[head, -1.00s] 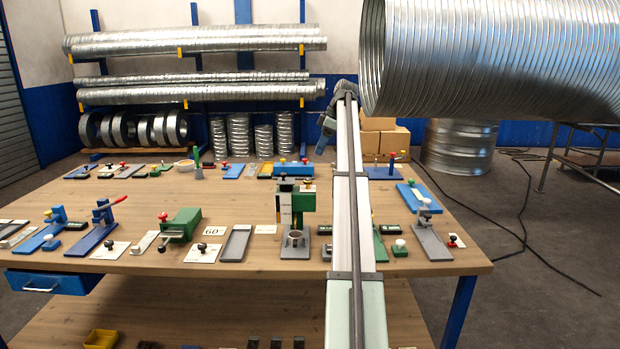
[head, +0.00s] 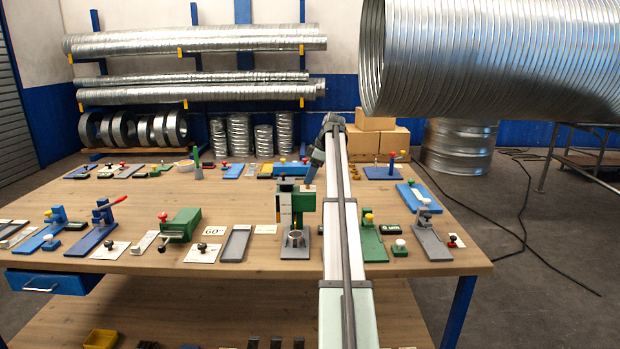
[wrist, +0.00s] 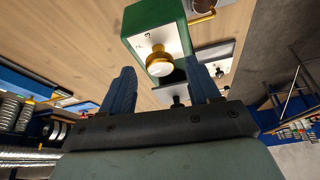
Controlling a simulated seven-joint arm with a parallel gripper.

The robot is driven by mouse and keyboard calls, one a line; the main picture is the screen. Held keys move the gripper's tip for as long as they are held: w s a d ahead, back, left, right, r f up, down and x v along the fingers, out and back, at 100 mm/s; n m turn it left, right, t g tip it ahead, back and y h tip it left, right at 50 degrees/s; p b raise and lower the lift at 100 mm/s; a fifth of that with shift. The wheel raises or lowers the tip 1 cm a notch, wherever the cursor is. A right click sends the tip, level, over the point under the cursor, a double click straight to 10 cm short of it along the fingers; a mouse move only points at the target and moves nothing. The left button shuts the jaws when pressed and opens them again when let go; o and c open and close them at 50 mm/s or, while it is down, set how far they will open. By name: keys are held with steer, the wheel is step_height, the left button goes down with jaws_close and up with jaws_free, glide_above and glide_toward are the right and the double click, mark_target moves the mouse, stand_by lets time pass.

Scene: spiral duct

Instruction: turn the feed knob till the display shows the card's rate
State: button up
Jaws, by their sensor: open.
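In the wrist view a green housing (wrist: 152,25) has a white panel with a round brass-coloured knob (wrist: 158,62). My gripper (wrist: 157,70) is open, its two blue fingers apart, with the knob appearing between the fingertips; I cannot tell the gap in depth. In the head view my gripper (head: 310,181) is by the top of what looks like the same green housing (head: 304,200) on the bench; its knob is not clear there. A white card (head: 212,231) on the bench seems to read 60. A small dark display (head: 385,226) stands right of the arm, its digits unreadable.
The wooden bench (head: 150,205) carries several fixtures, including a green clamp block (head: 183,223) and a grey plate (head: 236,243) left of the housing. A large spiral duct (head: 490,55) hangs at the upper right. My arm hides part of the bench.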

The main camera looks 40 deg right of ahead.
steer(key=shift+w+a+f, duration=0.15)
steer(key=shift+w+f, duration=0.1)
steer(key=shift+f, duration=0.35)
steer(key=c, duration=1)
steer(key=shift+s+m+h, duration=0.1)
steer(key=shift+m+h, duration=0.3)
steer(key=shift+m, duration=0.7)
steer(key=o, duration=1)
steer(key=v, duration=1.3)
steer(key=shift+s+r, duration=0.3)
steer(key=shift+s, duration=0.05)
